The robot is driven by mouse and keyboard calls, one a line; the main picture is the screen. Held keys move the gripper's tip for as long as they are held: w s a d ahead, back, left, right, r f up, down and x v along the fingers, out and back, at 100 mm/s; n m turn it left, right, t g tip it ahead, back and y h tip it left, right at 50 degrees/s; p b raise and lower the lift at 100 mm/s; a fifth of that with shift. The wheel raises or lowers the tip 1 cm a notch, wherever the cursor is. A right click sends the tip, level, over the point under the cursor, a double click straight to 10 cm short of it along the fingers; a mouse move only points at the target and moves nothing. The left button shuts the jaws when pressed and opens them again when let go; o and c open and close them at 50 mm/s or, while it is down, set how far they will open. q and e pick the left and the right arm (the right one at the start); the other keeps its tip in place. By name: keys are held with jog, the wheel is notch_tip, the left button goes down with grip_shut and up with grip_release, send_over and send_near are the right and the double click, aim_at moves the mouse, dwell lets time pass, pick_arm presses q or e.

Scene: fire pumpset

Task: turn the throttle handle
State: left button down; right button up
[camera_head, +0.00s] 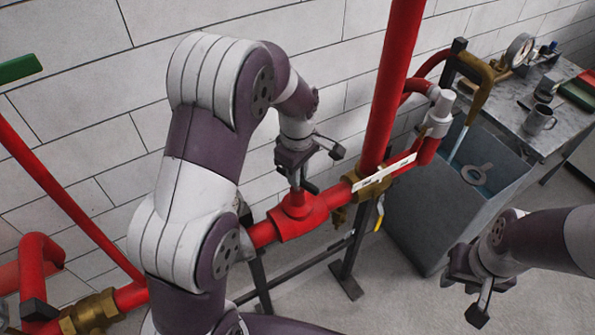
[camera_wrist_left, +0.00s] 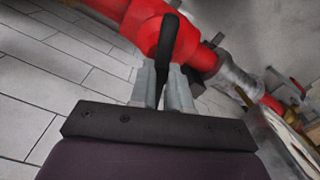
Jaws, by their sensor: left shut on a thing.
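The throttle handle is a dark, slim lever (camera_wrist_left: 168,38) standing up from a red valve body (camera_wrist_left: 150,22) in the left wrist view. My left gripper's two pale fingers (camera_wrist_left: 165,85) are closed on it, one on each side. In the head view my left gripper (camera_head: 301,178) reaches down onto the red valve body (camera_head: 297,207) on the pipe, and hides most of the handle there. My right gripper (camera_head: 466,290) hangs at the lower right over the floor, away from the pipe. Its fingers are too unclear to tell open from shut.
A tall red pipe (camera_head: 395,80) rises just right of the valve. Brass fittings (camera_head: 92,312) sit on the pipe at the lower left. A grey tank (camera_head: 425,215) and a workbench (camera_head: 510,108) with a mug (camera_head: 539,119) stand at the right. A tiled wall is behind.

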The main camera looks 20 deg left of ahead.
pick_arm(q)
jog(key=shift+n, duration=0.5)
jog(key=c, duration=1.1)
grip_release()
jog(key=shift+r, duration=0.1)
jog(key=shift+r, duration=0.25)
notch_tip(320, 180, up, 4)
jog(key=shift+w+f+b, duration=0.1)
jog(key=shift+w+b, duration=0.05)
jog(key=shift+b, duration=0.85)
jog(key=r+p, duration=0.7)
jog(key=r, duration=0.1)
jog(key=shift+s+r, duration=0.2)
